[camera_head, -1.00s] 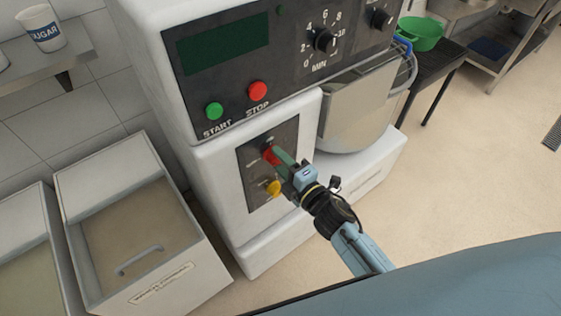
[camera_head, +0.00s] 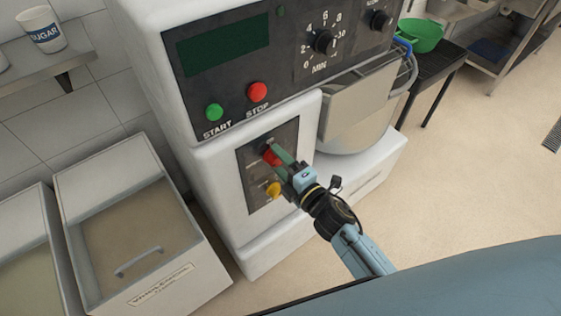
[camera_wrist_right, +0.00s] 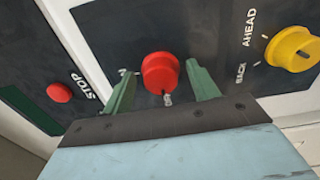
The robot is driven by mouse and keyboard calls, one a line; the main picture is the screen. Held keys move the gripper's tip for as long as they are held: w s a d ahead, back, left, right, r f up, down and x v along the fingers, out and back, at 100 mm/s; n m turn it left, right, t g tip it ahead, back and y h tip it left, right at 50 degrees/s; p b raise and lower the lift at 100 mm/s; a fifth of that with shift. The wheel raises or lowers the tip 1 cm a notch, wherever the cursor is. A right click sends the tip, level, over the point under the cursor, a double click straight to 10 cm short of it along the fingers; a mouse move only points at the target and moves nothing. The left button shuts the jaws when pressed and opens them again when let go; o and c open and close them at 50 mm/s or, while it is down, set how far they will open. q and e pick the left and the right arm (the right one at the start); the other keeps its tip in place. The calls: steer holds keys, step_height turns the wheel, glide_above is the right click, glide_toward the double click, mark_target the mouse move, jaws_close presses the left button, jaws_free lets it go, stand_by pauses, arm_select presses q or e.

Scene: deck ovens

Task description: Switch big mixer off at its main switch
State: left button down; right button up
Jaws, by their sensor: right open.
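The big mixer (camera_head: 215,178) is a white machine with a dark upper panel and a smaller dark lower panel. On the lower panel is a red rotary switch (camera_head: 270,158); in the right wrist view the red switch (camera_wrist_right: 160,72) lies between my open right fingers. A yellow switch (camera_head: 273,189) sits below it, marked AHEAD and BACK in the wrist view (camera_wrist_right: 291,49). My right gripper (camera_head: 281,157) is open with its green fingers on either side of the red switch; whether they touch it I cannot tell. My left gripper is not in view.
Above are a green START button (camera_head: 214,112), a red STOP button (camera_head: 258,92) and a timer dial (camera_head: 324,41). The mixer bowl (camera_head: 358,125) is right of the lower panel. A lidded bin (camera_head: 150,225) stands left on the floor.

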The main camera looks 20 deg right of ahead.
steer(key=shift+s, duration=0.1)
steer(key=v, duration=1.3)
steer(key=s+d+f+m+g+h, duration=0.1)
steer(key=s+f+m+g, duration=0.15)
steer(key=f, duration=0.55)
steer(key=s+d+f+m+g+h, duration=0.15)
steer(key=f+m, duration=0.25)
steer(key=f, duration=0.4)
steer(key=s+d+f+m+g+h, duration=0.1)
steer(key=s+f+m+g+h, duration=0.2)
steer(key=f, duration=0.5)
steer(key=s+d+f+m+g, duration=0.1)
steer(key=s+f+m+g, duration=0.3)
steer(key=s+f, duration=0.4)
steer(key=s+d+f+m+g, duration=0.2)
steer(key=s+f+m+g, duration=0.3)
steer(key=s, duration=1)
step_height(320, 180, down, 3)
steer(key=shift+s+d+f+m+h, duration=0.25)
steer(key=shift+s+m+h, duration=0.1)
steer(key=shift+m, duration=0.3)
